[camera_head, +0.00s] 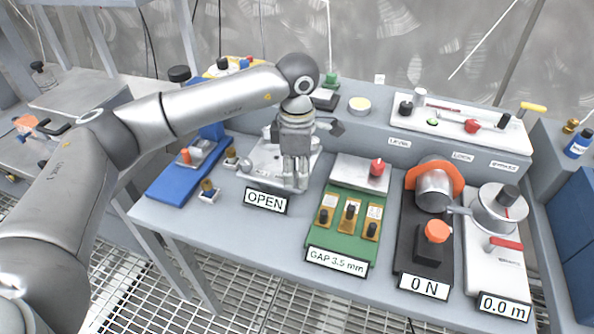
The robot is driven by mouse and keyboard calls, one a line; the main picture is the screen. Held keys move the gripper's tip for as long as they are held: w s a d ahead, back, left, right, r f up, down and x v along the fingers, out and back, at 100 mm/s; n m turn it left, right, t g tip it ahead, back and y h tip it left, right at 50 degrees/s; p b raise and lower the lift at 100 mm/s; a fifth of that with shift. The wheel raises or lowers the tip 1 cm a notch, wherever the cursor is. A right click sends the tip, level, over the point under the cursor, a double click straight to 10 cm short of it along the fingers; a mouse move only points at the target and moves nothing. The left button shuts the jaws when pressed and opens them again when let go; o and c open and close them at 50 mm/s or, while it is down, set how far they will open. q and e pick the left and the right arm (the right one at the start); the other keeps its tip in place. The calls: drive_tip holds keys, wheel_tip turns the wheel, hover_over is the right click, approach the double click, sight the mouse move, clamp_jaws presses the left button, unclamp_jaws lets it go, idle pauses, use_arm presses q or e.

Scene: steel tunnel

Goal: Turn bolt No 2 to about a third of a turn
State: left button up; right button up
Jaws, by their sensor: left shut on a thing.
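My left gripper (297,186) points down over the pale plate (262,176) behind the OPEN sign (266,201). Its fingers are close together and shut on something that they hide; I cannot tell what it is. To its right, a green board (343,243) with the GAP 3.5 mm sign (337,262) carries three brass pieces with dark knobs: a left one (325,216), a middle one (349,211) and a right one (371,230). Their labels are too small to read, so I cannot tell which is bolt No 2. My right gripper is not in view.
A black base with an orange knob (437,231) and the 0 N sign (424,283) stands right of the green board. Further right is a white unit with the 0.0 m sign (504,306). A blue tray (173,184) lies left. A switch panel (462,122) stands behind.

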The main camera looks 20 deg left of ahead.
sight(297, 174)
use_arm(q)
drive_tip(key=o, duration=1)
drive_tip(key=shift+o, duration=0.2)
wheel_tip(297, 174, up, 12)
